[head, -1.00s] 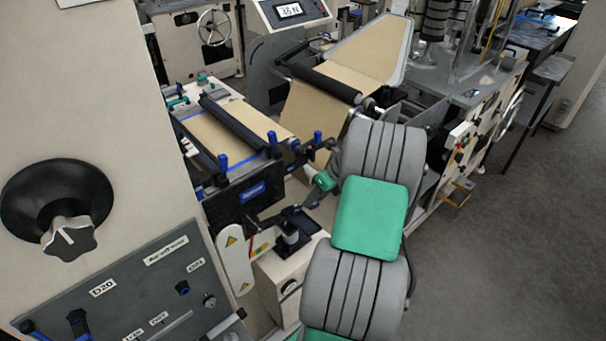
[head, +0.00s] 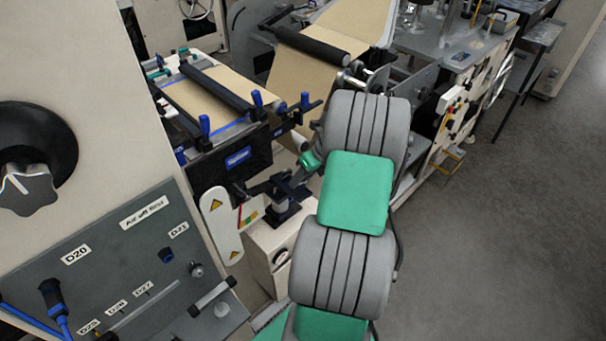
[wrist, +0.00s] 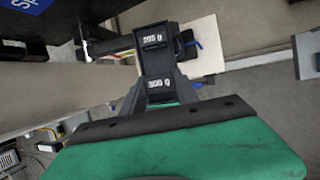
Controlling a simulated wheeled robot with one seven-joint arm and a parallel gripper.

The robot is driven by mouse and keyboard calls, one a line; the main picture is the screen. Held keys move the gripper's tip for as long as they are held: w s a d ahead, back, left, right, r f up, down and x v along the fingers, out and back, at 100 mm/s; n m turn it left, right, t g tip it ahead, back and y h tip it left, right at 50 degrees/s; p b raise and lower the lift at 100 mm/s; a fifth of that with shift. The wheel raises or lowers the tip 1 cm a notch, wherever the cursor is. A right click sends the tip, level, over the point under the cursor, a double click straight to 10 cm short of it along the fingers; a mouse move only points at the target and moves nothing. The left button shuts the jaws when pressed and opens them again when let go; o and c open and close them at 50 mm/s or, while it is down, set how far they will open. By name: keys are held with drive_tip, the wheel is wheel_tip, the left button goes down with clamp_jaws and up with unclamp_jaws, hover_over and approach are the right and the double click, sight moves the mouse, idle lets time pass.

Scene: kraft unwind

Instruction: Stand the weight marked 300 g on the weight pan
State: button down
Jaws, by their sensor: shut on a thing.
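A dark weight marked 300 g (wrist: 159,86) sits between the fingers of my gripper (wrist: 158,98) in the wrist view, its label facing the camera. My gripper is shut on it. Just beyond it is a second dark block (wrist: 153,40) with a label that is hard to read, perhaps 200-odd g. In the head view my gripper (head: 268,190) reaches left from the arm, in front of the black machine frame and above a cream cabinet. The held weight is too small to make out there. I cannot surely pick out the weight pan in either view.
The unwind machine with kraft web (head: 225,90) and blue-knobbed rollers stands behind the gripper. A white lever plate with warning triangles (head: 220,225) is close on its left. The cream cabinet (head: 270,245) is below. A control panel (head: 130,265) fills the lower left. Open floor lies right.

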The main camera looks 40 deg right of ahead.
drive_tip(key=shift+a+f, duration=0.2)
drive_tip(key=shift+f, duration=0.45)
drive_tip(key=c, duration=0.8)
unclamp_jaws()
drive_tip(key=shift+c, duration=0.2)
